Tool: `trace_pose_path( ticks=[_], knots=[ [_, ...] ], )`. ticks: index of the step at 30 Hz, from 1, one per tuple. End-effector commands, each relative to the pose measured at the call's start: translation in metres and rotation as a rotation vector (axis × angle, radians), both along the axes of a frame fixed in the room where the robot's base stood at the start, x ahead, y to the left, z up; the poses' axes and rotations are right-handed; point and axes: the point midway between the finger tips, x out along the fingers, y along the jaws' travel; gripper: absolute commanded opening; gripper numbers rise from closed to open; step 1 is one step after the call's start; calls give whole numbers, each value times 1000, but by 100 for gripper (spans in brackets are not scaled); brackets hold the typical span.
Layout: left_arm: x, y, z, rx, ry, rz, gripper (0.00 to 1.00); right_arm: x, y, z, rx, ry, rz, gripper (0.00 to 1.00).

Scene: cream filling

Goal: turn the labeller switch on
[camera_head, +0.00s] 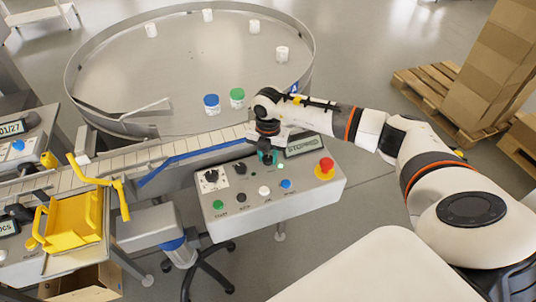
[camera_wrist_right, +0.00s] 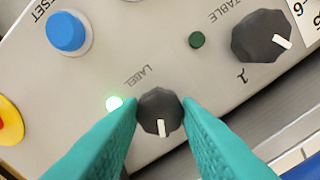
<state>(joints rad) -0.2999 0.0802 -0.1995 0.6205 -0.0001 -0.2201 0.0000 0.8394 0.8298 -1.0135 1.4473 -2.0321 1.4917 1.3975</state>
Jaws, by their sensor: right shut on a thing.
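The labeller switch (camera_wrist_right: 160,112) is a dark round knob with a white pointer mark, next to the word LABEL on the grey panel. In the wrist view its pointer points down toward my wrist. A small lamp (camera_wrist_right: 113,103) beside it glows bright green. My right gripper (camera_wrist_right: 161,112) has its teal fingers closed on the two sides of the knob. In the head view the right gripper (camera_head: 267,158) is over the upper middle of the control panel (camera_head: 245,205) and mostly hides the knob. My left gripper is not in view.
A second knob (camera_wrist_right: 262,38), marked TABLE, has an unlit dark green lamp (camera_wrist_right: 197,40) beside it. A blue button (camera_wrist_right: 68,33) and the red emergency button (camera_head: 325,167) are nearby. The conveyor (camera_head: 150,156) and round table (camera_head: 190,60) lie behind.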

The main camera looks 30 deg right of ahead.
Motion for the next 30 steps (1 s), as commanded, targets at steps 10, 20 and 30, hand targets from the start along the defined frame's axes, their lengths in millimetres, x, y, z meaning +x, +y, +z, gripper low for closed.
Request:
trace_pose_path(
  ticks=[10, 20, 30],
  knots=[
    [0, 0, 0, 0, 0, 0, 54, 2, -1, 2, -1, -6, -11, 8],
    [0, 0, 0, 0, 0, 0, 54, 1, -1, 1, -1, -3, -9, 52],
    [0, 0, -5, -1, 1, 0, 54, 2, -1, 14, -1, -6, -8, 52]
  ],
)
